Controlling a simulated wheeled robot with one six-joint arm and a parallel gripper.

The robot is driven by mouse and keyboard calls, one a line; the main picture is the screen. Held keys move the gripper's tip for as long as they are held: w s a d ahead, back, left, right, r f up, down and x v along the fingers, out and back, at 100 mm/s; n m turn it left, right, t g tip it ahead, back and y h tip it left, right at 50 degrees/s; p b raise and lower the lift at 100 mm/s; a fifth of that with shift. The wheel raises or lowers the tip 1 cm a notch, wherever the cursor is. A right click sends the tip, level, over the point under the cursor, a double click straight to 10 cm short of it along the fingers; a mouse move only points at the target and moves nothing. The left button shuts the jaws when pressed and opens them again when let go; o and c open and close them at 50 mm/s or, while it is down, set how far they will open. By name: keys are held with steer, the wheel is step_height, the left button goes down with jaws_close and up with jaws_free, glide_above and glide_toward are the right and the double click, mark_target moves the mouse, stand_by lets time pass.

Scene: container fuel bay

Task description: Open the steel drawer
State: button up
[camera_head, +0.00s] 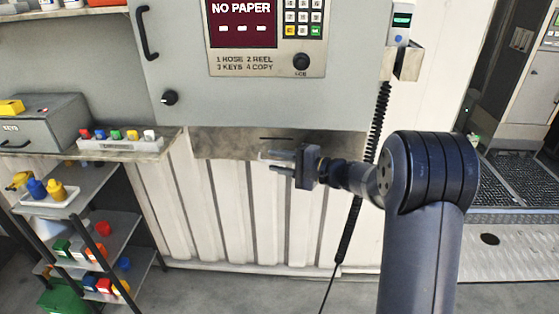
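A worn bare-steel panel (222,144) runs under the grey cabinet and looks like the steel drawer front. It sits flush below the cabinet, with a thin dark slot line (276,139) near its middle. I cannot make out a handle on it; part of it is hidden behind my gripper. My gripper (265,161) is in front of the panel's lower middle, with its fingers pointing left. The two fingers stand apart with nothing visible between them. I cannot tell whether they touch the panel.
The grey cabinet (185,60) has a black handle, a knob and a keypad panel reading "NO PAPER". A black coiled cord (377,125) hangs right of the panel. A grey box marked KEYS (45,122) and a shelf rack (125,228) stand left. The floor below is clear.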

jaws_close()
stand_by(0.6)
